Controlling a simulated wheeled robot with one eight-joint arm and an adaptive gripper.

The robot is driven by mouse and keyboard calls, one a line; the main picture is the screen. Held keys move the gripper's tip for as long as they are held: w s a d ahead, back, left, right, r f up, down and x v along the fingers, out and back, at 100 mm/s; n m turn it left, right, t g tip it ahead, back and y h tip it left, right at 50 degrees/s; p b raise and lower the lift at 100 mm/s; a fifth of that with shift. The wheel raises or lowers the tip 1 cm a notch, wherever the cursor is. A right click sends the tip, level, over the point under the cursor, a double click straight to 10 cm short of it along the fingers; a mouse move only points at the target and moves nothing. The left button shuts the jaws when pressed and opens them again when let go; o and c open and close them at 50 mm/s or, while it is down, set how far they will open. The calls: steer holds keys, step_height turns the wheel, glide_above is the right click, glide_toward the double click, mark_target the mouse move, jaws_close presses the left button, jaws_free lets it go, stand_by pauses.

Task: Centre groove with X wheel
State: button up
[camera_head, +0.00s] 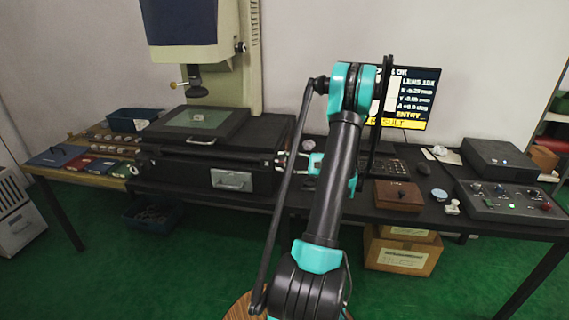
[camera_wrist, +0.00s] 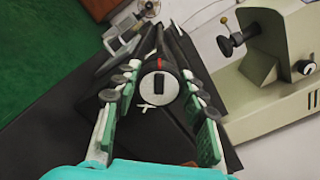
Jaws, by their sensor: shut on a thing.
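The X wheel (camera_wrist: 159,88) shows in the wrist view as a pale round face with a dark bar across its middle, with a red mark above it. My gripper (camera_wrist: 158,84) has its padded fingers on either side of it and is shut on it. In the head view my gripper (camera_head: 285,161) is at the right side of the dark stage unit (camera_head: 200,160); the wheel is hidden or too small there. A small pale part (camera_head: 198,117) lies on the glass stage plate. The groove cannot be made out. The screen (camera_head: 413,98) shows X, Y and A readings, partly behind my arm.
The measuring machine's column (camera_head: 250,60) stands behind the stage. To the right on the bench are a brown box (camera_head: 398,196), a control panel (camera_head: 510,200) and a dark box (camera_head: 500,160). A blue bin (camera_head: 133,120) and a rack of parts stand at the left.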

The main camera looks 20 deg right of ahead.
stand_by(0.3)
steer(key=o, duration=1.2)
steer(key=shift+c, duration=0.2)
steer(key=v, duration=1.2)
